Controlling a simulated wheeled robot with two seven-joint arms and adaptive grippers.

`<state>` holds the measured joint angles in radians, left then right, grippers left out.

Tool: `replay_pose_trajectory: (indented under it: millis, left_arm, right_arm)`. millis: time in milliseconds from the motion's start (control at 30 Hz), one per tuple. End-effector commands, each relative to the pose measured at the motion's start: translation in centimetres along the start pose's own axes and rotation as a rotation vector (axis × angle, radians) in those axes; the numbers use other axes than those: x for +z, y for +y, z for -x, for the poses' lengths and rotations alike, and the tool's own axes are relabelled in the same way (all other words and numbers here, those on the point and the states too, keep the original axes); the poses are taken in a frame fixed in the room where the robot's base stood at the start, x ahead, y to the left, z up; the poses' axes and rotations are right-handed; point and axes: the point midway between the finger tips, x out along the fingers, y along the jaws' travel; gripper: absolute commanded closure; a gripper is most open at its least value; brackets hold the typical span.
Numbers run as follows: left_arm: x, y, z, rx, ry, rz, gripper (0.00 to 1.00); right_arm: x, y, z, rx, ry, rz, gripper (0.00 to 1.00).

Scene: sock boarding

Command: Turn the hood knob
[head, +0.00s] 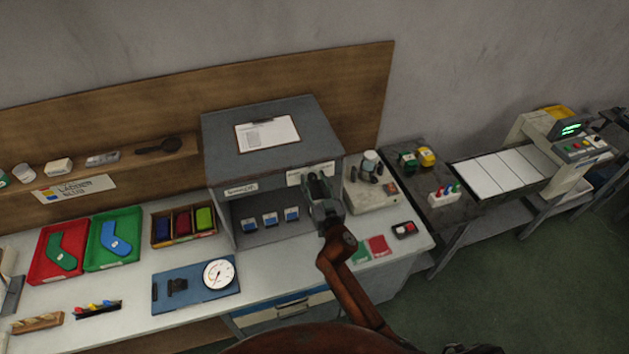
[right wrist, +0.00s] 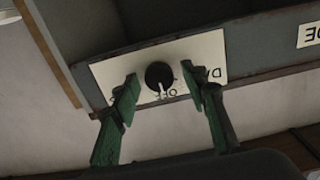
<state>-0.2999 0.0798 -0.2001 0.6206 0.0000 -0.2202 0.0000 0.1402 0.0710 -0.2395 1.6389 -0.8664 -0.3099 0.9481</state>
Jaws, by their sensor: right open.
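The hood (head: 225,135) is a grey box on the workbench with an open front. Its knob (right wrist: 159,76) is round and black with a white pointer, on a white label plate (right wrist: 205,55) that shows upside down in the right wrist view. The pointer is by the word OFF. My right gripper (head: 318,185) is at the hood's right front and hides the knob in the head view. In the right wrist view, the open fingers of my right gripper (right wrist: 159,82) stand on either side of the knob, with gaps to it. My left gripper is not in view.
Inside the hood stand several small blue-and-white items (head: 270,219). A clipboard (head: 267,134) lies on top. A grey device (head: 372,195) stands just right of the hood. Red and green trays (head: 113,238) and a blue board with a dial (head: 196,287) lie left and in front.

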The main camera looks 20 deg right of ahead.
Motion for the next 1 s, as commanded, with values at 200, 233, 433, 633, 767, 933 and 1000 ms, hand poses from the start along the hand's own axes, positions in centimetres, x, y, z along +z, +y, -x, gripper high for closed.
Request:
replay_pose_trajectory:
  millis: [200,233,433,633,767,933,1000]
  left_arm:
    - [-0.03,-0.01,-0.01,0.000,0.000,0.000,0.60]
    - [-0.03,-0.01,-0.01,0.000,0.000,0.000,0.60]
    - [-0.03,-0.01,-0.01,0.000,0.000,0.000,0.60]
    - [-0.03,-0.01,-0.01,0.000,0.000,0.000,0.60]
    - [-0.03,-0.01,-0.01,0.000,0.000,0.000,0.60]
    - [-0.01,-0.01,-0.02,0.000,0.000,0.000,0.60]
    - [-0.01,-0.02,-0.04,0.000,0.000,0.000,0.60]
  right_arm:
    - [-0.02,0.01,0.03,0.000,0.000,0.000,0.65]
    - [-0.02,0.01,0.03,0.000,0.000,0.000,0.67]
    - [-0.02,0.02,0.04,0.001,0.000,0.000,0.81]
    - [-0.02,0.02,0.05,0.001,0.000,0.000,0.95]
    - [-0.02,0.02,0.05,0.001,0.000,0.001,1.00]
    - [-0.02,0.01,0.05,0.000,0.000,0.016,1.00]
    - [-0.02,0.00,0.05,0.000,0.000,0.033,1.00]
